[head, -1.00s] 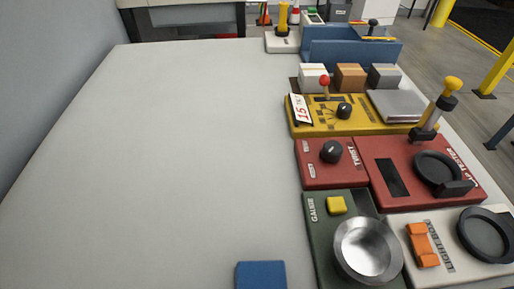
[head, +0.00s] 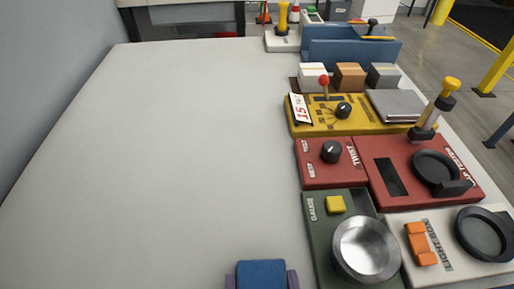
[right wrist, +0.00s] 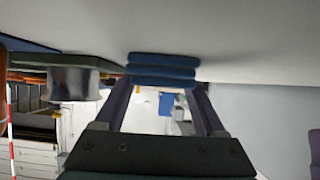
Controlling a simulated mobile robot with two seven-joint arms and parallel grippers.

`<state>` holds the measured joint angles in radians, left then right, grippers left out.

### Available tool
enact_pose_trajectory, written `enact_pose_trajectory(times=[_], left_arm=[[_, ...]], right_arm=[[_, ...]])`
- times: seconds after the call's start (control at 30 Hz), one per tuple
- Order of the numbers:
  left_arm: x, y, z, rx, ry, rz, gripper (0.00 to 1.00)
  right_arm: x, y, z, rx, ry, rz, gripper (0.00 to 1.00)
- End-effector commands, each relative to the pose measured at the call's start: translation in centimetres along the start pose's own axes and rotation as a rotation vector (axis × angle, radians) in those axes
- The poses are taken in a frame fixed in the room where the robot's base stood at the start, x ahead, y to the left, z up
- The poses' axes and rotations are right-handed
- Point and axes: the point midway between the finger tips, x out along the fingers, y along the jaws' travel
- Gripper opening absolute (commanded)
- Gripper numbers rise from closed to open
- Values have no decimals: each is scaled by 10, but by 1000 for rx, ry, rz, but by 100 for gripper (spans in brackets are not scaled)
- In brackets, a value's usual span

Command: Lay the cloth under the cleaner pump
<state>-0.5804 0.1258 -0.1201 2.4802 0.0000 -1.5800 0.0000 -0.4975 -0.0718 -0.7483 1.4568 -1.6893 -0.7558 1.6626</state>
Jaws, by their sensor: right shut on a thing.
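The blue cloth (head: 262,272), a folded stack, is at the bottom edge of the head view, left of the green gauge panel. My right gripper (head: 262,283) is shut on it, with a finger on each side. In the right wrist view the cloth (right wrist: 162,70) shows as stacked blue layers between the fingertips (right wrist: 163,85), at the worktop surface. No thing is clearly marked as the cleaner pump; a yellow post on a white base (head: 283,38) at the back may be it. My left gripper is not in view.
Green gauge panel with a metal bowl (head: 366,249), red tester panels (head: 331,163), a yellow panel (head: 345,122) and a blue bin (head: 350,55) line the right side. A white panel (head: 440,268) is at front right. The worktop (head: 170,150) is bare in the middle and left.

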Motion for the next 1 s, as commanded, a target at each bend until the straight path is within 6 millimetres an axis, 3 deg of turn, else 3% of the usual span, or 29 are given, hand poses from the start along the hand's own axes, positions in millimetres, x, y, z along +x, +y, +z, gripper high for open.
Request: enact_pose_trajectory(times=[0.03,0.33,0.67,0.87,1.0], left_arm=[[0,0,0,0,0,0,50],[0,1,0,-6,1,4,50],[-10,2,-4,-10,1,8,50],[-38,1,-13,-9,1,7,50],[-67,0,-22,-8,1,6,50]], right_arm=[[0,0,0,0,0,0,43],[0,0,0,0,0,0,9],[-6,0,-11,1,0,0,9],[-24,0,-42,1,0,0,9],[-41,0,-76,2,1,0,9]])
